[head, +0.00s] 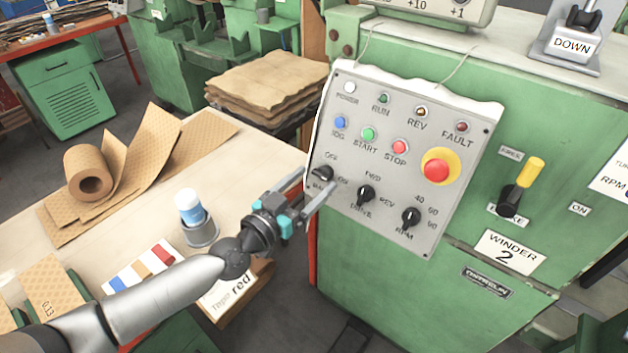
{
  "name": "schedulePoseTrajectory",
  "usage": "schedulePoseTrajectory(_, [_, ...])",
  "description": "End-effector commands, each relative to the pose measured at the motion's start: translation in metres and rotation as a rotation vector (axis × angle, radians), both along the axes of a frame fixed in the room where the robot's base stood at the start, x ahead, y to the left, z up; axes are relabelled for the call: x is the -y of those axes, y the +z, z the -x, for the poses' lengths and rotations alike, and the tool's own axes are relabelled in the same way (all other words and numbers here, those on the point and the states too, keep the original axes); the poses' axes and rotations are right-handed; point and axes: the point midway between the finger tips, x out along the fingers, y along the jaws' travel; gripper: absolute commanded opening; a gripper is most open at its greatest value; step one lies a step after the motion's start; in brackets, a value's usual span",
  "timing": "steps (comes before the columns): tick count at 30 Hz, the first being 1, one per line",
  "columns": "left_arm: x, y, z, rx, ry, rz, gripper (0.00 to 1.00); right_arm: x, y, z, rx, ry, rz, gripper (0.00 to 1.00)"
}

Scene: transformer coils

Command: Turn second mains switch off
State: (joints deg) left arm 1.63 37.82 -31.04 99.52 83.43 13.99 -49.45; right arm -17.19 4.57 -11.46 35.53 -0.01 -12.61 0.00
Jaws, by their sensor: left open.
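The control panel (385,215) is a pale plate on the front of the green machine labelled WINDER 2 (508,250). At its lower left is a black rotary knob (322,173), with OFF printed above it and ON to its right. The label under it is partly hidden by my gripper. My left gripper (318,181) is open at this knob, its fingertips at either side of it in the picture. I cannot tell whether they touch it. My right gripper is not in view.
Beside it are the DRIVE knob (366,195), RPM knob (411,216), red emergency button (437,169) and smaller coloured buttons. A yellow-handled lever (528,172) is farther right. The bench (140,212) at left holds a paper roll (88,172) and a white-capped bottle (190,207).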

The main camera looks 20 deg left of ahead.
Motion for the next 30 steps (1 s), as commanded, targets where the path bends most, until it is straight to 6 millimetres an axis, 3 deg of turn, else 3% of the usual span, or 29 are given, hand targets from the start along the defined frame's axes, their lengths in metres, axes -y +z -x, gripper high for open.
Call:
schedulePoseTrajectory(6, [0.0045, 0.0, -0.0111, 0.0, -0.001, 0.0, 0.82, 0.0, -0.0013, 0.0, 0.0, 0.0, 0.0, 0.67])
schedulePoseTrajectory(14, [0.0047, 0.0001, -0.0118, 0.0, -0.001, 0.001, 0.82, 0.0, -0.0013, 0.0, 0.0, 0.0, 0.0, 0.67])
schedulePoseTrajectory(30, [0.0045, 0.0001, -0.0116, 0.0, -0.001, 0.001, 0.24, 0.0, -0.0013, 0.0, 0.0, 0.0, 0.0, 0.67])
